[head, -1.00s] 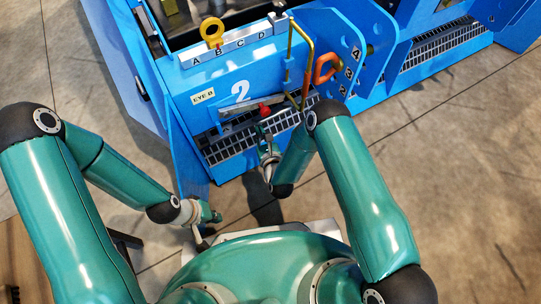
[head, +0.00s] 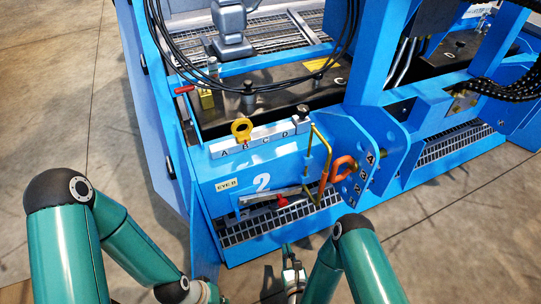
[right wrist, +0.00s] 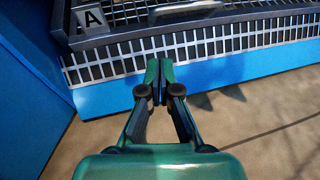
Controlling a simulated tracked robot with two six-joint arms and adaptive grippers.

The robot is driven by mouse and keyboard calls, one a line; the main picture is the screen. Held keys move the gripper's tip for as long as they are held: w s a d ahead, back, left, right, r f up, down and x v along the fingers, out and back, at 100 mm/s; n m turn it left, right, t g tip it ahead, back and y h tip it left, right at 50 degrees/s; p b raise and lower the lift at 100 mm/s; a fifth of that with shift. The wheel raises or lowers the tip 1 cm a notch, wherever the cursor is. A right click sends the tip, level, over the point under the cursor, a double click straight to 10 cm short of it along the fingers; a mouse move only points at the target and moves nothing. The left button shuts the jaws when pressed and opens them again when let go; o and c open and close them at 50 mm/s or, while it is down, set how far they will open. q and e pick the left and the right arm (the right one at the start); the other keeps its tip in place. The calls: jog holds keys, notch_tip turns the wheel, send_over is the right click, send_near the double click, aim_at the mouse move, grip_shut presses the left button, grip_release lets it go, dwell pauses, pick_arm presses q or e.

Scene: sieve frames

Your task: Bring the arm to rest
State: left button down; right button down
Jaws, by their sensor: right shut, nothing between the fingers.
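My right gripper (head: 291,268) shows at the bottom middle of the head view, in front of the blue machine (head: 240,172) and apart from it. In the right wrist view its two green fingertips (right wrist: 160,68) are together with nothing between them. They appear in front of the machine's lower blue edge and slotted grille. My left arm comes in at the lower left of the head view. Only its wrist end shows at the bottom edge, so the left fingers cannot be made out.
A label plate marked A (right wrist: 90,18) shows in the right wrist view. Concrete floor (head: 430,255) is open at the lower right.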

jog(key=w+d+r+n+g, duration=0.2)
jog(key=w+d+r+n, duration=0.4)
jog(key=d+r, duration=0.3)
jog(key=s+a+f+n+g+y, duration=0.1)
jog(key=s+a+f+n+g, duration=0.15)
jog(key=s+n+g, duration=0.65)
jog(key=s+a+f+n+g+y, duration=0.1)
jog(key=s+f+n+g, duration=0.25)
jog(key=s+n, duration=1.15)
notch_tip(320, 180, up, 38)
jog(key=w+n+p, duration=0.2)
jog(key=p, duration=3.5)
jog(key=shift+w, duration=0.15)
